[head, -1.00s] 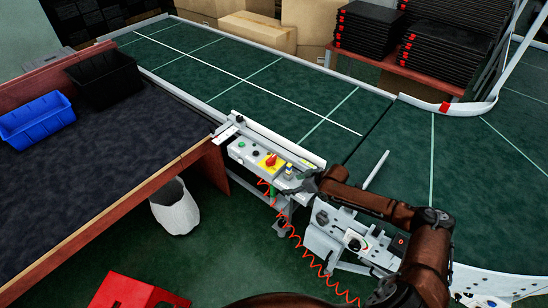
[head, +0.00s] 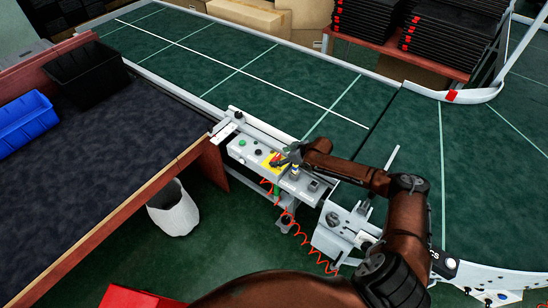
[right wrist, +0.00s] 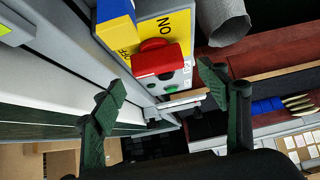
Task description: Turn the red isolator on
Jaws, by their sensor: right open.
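The red isolator (right wrist: 158,60) is a red rotary knob on a yellow plate (right wrist: 168,27) with black lettering, fixed to the grey control panel beside the conveyor. In the head view the yellow plate (head: 267,163) shows, with the knob partly covered by my gripper. My right gripper (head: 287,157) is over the panel at the isolator. In the right wrist view my right gripper (right wrist: 161,80) is open, its two dark green fingers apart and the red knob showing between and ahead of them. Nothing is held. The knob's exact angle is hard to tell. My left gripper is out of view.
A green button (head: 242,142) sits left of the isolator on the panel. The green conveyor (head: 240,75) runs behind it. A dark-topped table (head: 110,170) with a blue bin (head: 25,122) and a black bin (head: 88,75) stands left. A coiled orange cable hangs below the panel.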

